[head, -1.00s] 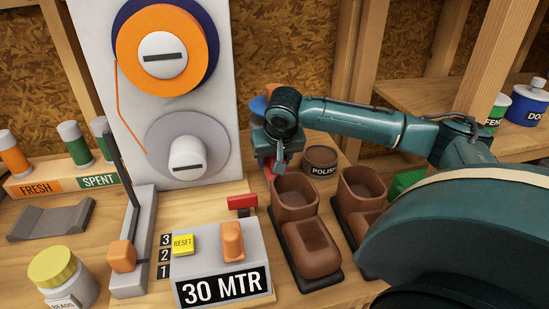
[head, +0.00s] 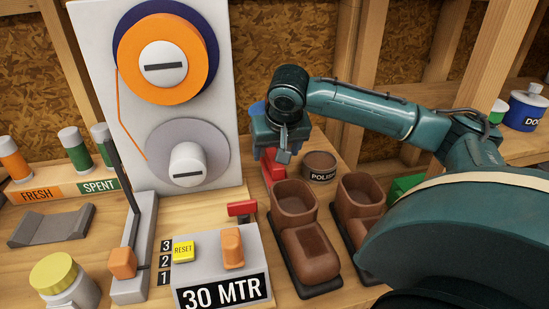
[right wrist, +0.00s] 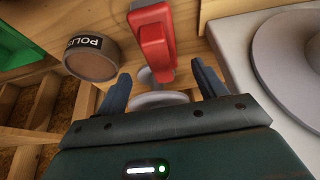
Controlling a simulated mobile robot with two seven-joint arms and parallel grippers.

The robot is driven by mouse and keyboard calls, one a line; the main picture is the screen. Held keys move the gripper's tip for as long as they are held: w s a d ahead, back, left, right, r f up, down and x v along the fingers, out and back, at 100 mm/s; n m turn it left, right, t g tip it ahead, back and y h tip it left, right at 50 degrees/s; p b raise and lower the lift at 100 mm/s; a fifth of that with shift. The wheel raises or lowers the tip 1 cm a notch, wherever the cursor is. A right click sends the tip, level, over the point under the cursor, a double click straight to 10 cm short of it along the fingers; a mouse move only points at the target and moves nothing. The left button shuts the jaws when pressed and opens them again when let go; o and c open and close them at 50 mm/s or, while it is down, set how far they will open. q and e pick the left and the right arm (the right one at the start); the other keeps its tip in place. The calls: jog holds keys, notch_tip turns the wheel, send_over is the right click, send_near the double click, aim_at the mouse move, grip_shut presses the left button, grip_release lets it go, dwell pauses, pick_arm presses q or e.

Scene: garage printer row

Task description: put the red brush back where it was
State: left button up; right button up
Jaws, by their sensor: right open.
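The red brush (head: 273,167) stands behind the left brown boot in the head view, partly hidden by my right gripper. In the right wrist view the red brush (right wrist: 153,42) is ahead of the jaws, next to a pale round base or disc (right wrist: 158,99). My right gripper (head: 277,153) is just above and beside the brush in the head view. In the right wrist view its two blue fingers (right wrist: 161,90) are apart, with nothing clasped between them. Whether the brush touches the disc, I cannot tell. My left gripper is out of view.
The polish tin (head: 319,168) stands close right of the brush. Brown boots (head: 309,252) stand in front of it. The 30 MTR box (head: 215,262) with a red flag (head: 242,208) is front left, and the white spool panel (head: 185,105) rises at left.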

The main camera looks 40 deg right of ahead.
jog(key=v, duration=0.5)
jog(key=shift+r, duration=0.15)
jog(key=shift+s+a, duration=0.1)
dwell(0.3)
